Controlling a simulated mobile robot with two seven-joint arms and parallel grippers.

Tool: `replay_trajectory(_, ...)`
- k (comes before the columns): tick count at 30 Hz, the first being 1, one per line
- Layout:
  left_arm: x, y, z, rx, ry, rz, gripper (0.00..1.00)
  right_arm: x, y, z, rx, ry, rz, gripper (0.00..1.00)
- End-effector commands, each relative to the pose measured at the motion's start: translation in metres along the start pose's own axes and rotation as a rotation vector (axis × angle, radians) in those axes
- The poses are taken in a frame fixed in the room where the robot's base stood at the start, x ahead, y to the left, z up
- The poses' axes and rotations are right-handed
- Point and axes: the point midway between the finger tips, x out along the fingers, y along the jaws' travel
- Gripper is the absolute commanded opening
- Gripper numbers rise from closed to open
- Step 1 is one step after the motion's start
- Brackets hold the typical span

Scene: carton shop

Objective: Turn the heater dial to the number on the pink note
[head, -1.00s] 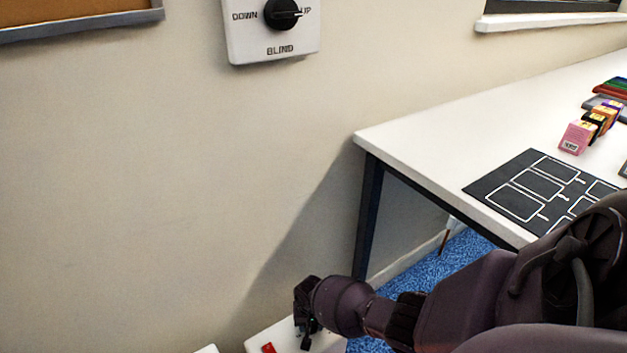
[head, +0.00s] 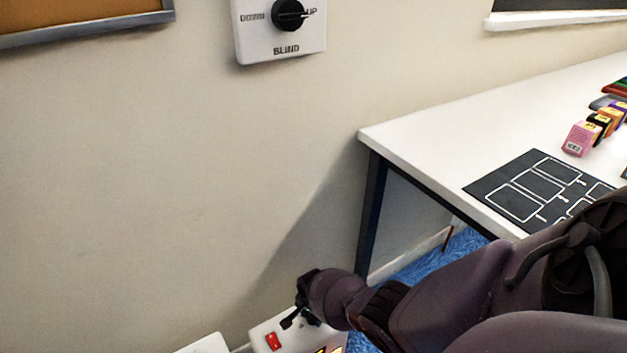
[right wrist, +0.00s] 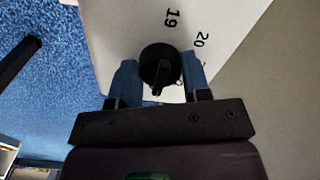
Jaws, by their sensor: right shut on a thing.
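The heater (head: 262,330) is a white box low by the wall at the bottom of the head view, cut off by the frame edge. It has a red switch (head: 273,341) on top. In the right wrist view the heater's white top (right wrist: 112,28) carries the numbers 19 and 20 beside a round black dial (right wrist: 158,58). My right gripper (right wrist: 159,80) has its blue fingers on either side of the dial, shut on it. In the head view this gripper (head: 301,315) is over the heater and hides the dial. No pink note shows. My left gripper is out of view.
A white table (head: 420,140) stands right of the heater, with a black outlined mat (head: 538,190) and several small cartons, one pink (head: 580,139). A blind switch (head: 281,30) is on the wall above. Another white thing (head: 207,344) shows at the bottom edge.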

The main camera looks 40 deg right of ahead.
Motion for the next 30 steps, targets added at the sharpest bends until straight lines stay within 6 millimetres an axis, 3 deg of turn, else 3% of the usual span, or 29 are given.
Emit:
replay_trajectory(15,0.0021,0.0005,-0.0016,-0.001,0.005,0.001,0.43,0.0011,0.0012,0.0002,0.018,-0.001,0.002,0.20)
replay_trajectory(16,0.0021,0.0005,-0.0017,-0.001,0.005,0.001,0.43,0.0011,0.0012,0.0002,0.018,-0.001,0.002,0.48)
replay_trajectory(20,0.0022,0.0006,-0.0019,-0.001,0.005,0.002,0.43,0.0009,0.0009,0.0001,0.018,0.000,0.002,0.68)
replay_trajectory(30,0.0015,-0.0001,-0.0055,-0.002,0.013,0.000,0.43,-0.0033,-0.0007,-0.0003,0.017,0.000,-0.002,0.69)
